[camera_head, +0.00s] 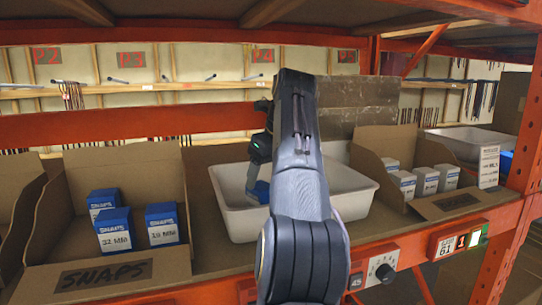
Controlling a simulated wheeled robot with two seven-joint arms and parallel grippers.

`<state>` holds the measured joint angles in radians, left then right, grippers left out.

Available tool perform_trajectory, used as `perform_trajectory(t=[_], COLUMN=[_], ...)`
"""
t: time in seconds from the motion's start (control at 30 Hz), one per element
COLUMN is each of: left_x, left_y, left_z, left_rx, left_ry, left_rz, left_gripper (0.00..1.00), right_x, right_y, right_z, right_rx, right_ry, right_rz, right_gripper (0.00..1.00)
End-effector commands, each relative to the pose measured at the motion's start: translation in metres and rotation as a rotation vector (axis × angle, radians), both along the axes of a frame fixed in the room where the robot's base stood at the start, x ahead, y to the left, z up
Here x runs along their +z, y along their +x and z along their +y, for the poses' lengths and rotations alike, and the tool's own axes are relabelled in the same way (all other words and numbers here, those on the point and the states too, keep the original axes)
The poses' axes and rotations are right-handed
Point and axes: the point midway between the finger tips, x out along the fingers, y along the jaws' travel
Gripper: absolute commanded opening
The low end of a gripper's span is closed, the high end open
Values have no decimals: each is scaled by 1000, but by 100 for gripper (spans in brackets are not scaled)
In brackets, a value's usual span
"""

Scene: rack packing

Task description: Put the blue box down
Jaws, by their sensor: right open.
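My right arm rises from the bottom middle and bends down at the top. My right gripper (254,186) points down into a white bin (352,212) on the shelf and is open. A small blue shape (260,191), which looks like part of the blue box, shows in the bin at the fingertips. The arm hides most of this spot, so I cannot tell whether it touches the fingers or rests on the bin floor. My left gripper is not in view.
A cardboard tray (90,275) marked SNAPS stands at left with several blue-and-white boxes. Another cardboard tray (450,203) with several white-and-blue boxes stands at right. A second white bin (465,145) is behind it. An orange rack post (525,150) borders the right side.

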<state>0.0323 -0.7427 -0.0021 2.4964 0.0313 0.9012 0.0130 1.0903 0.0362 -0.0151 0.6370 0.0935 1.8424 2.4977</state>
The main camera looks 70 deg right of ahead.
Motion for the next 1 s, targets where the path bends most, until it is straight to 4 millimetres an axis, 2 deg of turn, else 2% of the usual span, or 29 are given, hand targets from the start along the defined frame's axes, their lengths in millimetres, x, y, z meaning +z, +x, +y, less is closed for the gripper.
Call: perform_trajectory(t=[0.03,0.07,0.3,1.0], left_x=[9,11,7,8], left_y=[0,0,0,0], left_z=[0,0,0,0], left_rx=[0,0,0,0], left_ry=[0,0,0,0], left_rz=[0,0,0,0], left_gripper=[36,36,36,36], right_x=[16,21,35,39], right_y=[-4,-6,-13,-14], right_z=[1,2,6,7], right_rx=[-2,-1,-1,0], right_ry=[-2,-3,-1,0], right_rz=[-1,-2,-1,0], right_gripper=[67,67,67,67])
